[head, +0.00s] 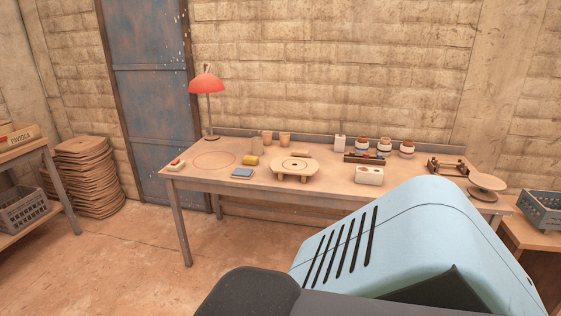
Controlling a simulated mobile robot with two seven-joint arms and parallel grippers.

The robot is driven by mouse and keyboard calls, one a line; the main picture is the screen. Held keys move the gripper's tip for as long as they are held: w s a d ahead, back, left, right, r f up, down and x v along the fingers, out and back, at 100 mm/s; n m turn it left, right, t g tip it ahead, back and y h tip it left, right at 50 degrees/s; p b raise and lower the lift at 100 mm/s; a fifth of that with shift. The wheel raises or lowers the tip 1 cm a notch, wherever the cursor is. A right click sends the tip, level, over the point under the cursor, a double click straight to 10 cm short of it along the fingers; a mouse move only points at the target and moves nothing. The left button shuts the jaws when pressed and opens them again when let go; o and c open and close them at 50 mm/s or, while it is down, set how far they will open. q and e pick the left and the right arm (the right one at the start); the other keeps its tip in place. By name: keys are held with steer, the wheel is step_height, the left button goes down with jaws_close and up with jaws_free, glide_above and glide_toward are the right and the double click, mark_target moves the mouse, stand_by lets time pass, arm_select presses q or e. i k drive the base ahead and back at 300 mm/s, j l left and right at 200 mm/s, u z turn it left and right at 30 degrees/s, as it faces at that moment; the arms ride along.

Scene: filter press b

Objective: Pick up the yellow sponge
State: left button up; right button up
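A small yellow block (250,160), which looks like the sponge, lies on the long wooden table (220,183). It is left of the table's middle, just behind a flat blue-grey piece (242,173) and left of a low round wooden stand (296,165). Nothing covers the yellow block. Neither of my grippers shows in the head view, and nothing is seen touching the block.
A red lamp (207,86) stands at the table's back left. Cups (285,138), jars (384,146) and a white holed block (369,175) stand farther right. Stacked brown sheets (88,175) and a crate (22,208) are at left. Floor before the table's left part is clear.

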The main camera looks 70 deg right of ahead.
mark_target(248, 160)
steer(key=z, duration=2)
